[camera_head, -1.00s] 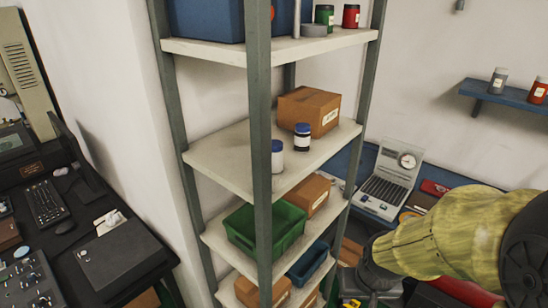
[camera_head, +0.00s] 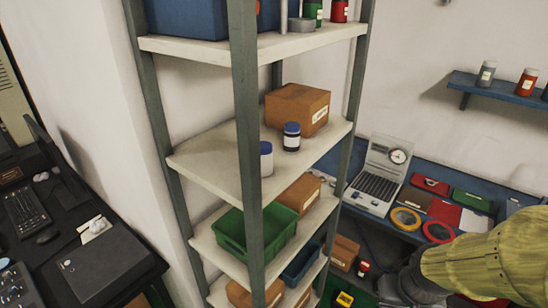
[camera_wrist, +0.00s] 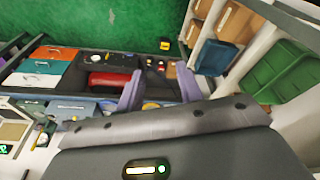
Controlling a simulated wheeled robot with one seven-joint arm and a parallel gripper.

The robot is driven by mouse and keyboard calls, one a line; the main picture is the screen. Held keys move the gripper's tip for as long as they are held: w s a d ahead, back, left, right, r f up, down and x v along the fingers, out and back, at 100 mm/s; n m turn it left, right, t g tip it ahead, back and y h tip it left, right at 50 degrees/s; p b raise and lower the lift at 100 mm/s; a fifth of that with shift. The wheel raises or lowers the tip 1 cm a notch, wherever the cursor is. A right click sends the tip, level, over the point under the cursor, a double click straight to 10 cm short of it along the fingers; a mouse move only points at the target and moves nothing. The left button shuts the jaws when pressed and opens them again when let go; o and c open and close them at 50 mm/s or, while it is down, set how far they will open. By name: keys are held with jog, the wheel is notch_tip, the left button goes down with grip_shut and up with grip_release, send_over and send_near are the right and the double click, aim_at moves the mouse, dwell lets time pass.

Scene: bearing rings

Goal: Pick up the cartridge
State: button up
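I cannot tell for certain which thing is the cartridge. A red rounded object (camera_wrist: 110,80) lies on a dark surface left of my gripper in the wrist view. A white jar with a blue lid (camera_head: 266,158) and a dark jar with a blue lid (camera_head: 291,137) stand upright on the middle shelf. My gripper (camera_wrist: 160,88) shows two purplish fingers spread apart, with no object visibly held between them. In the head view my arm comes in at the lower right, and the fingertips are not clearly visible.
A metal shelf rack (camera_head: 246,100) holds a cardboard box (camera_head: 297,108), a green bin (camera_head: 257,228) and a blue bin (camera_head: 302,263). A blue workbench behind carries a silver case with a gauge (camera_head: 380,175) and tape rolls (camera_head: 438,231). A black desk (camera_head: 110,262) is at left.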

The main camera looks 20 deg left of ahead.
jog(key=shift+o, duration=0.2)
jog(key=o, duration=0.4)
jog(key=shift+w, duration=0.1)
jog(key=shift+o, duration=1)
jog(key=shift+w+r, duration=0.1)
jog(key=shift+w, duration=0.2)
jog(key=w+a+r+n+t+y, duration=0.4)
jog(key=w+a+r+t, duration=0.4)
jog(key=w, duration=0.3)
jog(key=s+a+r+n+t+y, duration=0.1)
jog(key=s+a+r+n+y, duration=0.1)
jog(key=a+r+n+y, duration=0.4)
jog(key=a+r+y, duration=0.3)
jog(key=a+r, duration=0.1)
jog(key=a, duration=0.2)
jog(key=shift+s+a+r+y, duration=0.2)
jog(key=shift+s+r+y, duration=0.15)
jog(key=shift+s+y, duration=0.05)
